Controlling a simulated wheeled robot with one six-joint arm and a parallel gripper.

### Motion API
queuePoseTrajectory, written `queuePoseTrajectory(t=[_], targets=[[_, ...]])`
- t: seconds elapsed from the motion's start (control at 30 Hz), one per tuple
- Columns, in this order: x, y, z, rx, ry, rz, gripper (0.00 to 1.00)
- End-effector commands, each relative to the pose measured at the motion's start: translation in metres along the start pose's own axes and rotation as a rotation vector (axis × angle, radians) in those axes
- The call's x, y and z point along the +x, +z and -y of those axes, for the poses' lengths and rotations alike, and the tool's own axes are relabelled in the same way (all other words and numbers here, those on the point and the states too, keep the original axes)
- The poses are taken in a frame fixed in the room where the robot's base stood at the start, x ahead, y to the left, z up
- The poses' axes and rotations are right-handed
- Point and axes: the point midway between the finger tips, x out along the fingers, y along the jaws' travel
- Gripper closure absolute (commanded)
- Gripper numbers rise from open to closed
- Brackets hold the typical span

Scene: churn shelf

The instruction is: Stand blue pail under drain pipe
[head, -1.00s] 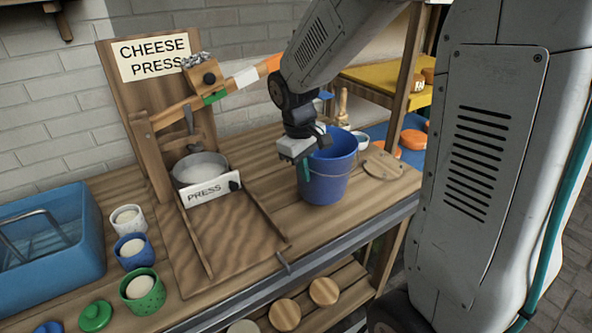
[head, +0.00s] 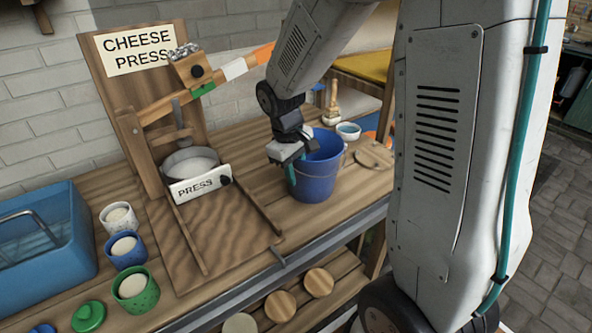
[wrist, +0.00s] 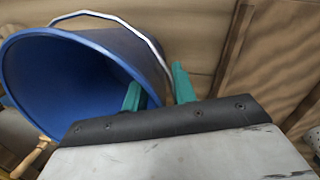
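The blue pail (head: 316,178) stands upright on the wooden bench, right of the cheese press, with its wire handle down against the rim. My gripper (head: 291,174) is at the pail's left rim. In the wrist view the pail (wrist: 70,85) fills the upper left, its mouth visible and empty. The two teal fingers (wrist: 158,90) stand apart there, one at the rim and one outside the wall. They seem to straddle the wall, with a gap showing; contact is not clear. I see no drain pipe in these frames.
The cheese press (head: 180,130) stands left of the pail. Three cups, including a green cup (head: 135,292), and a blue tub (head: 45,240) are farther left. A small bowl (head: 348,131) and a brush (head: 332,105) are behind the pail. Wooden discs lie on the shelf below. Paved floor lies right.

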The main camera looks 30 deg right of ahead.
Motion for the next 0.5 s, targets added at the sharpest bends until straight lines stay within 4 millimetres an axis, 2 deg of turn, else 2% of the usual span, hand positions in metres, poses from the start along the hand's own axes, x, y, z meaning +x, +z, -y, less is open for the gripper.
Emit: queuePoseTrajectory(t=[0.27, 0.37, 0.5], targets=[[-0.002, 0.0, 0.0, 0.0, 0.0, -0.001, 0.73], [-0.011, 0.0, -0.001, 0.001, 0.001, -0.003, 0.73], [-0.036, -0.001, -0.001, 0.001, 0.002, -0.006, 0.73]])
